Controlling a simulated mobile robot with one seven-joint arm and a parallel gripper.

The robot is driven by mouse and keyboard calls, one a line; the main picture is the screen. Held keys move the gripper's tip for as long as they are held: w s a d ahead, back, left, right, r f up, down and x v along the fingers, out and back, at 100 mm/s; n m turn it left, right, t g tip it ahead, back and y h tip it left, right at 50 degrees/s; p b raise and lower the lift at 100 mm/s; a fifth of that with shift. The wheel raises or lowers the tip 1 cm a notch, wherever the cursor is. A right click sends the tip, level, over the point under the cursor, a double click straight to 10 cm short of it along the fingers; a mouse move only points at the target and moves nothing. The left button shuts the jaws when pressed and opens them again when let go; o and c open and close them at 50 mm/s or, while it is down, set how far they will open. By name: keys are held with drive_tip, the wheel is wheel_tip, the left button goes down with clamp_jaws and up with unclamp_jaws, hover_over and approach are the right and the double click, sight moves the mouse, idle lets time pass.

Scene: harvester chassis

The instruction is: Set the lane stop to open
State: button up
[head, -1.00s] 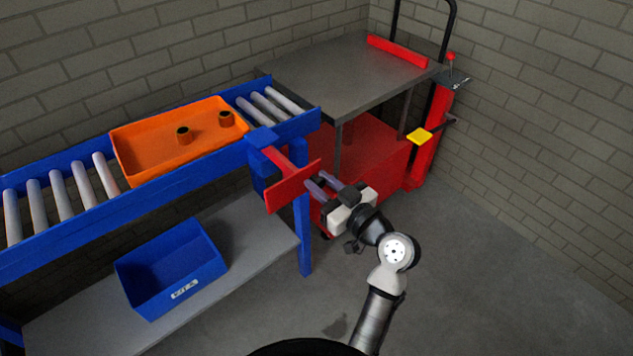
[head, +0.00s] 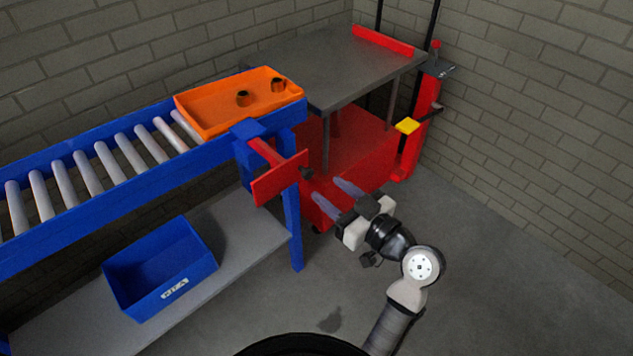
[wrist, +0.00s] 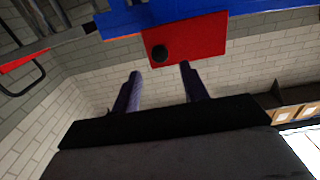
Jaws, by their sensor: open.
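The lane stop is a red plate (head: 278,180) on a red arm from a blue block (head: 247,129) at the conveyor's front side near its right end. A dark knob (head: 306,173) sticks out of the plate's face. In the wrist view the red plate (wrist: 200,40) and black knob (wrist: 159,53) are straight ahead of the fingers. My gripper (head: 335,194) is open and empty, to the right of the knob and a little below it, apart from it. It also shows in the wrist view (wrist: 160,72), its two fingers spread below the knob.
An orange tray (head: 220,122) with two dark cylinders sits at the conveyor's right end, beside the grey-topped red cart (head: 340,70). A blue bin (head: 160,270) stands on the lower shelf (head: 245,225). Floor around my arm is clear.

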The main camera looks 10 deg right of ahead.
drive_tip(key=v, duration=0.7)
drive_tip(key=shift+b, duration=0.45)
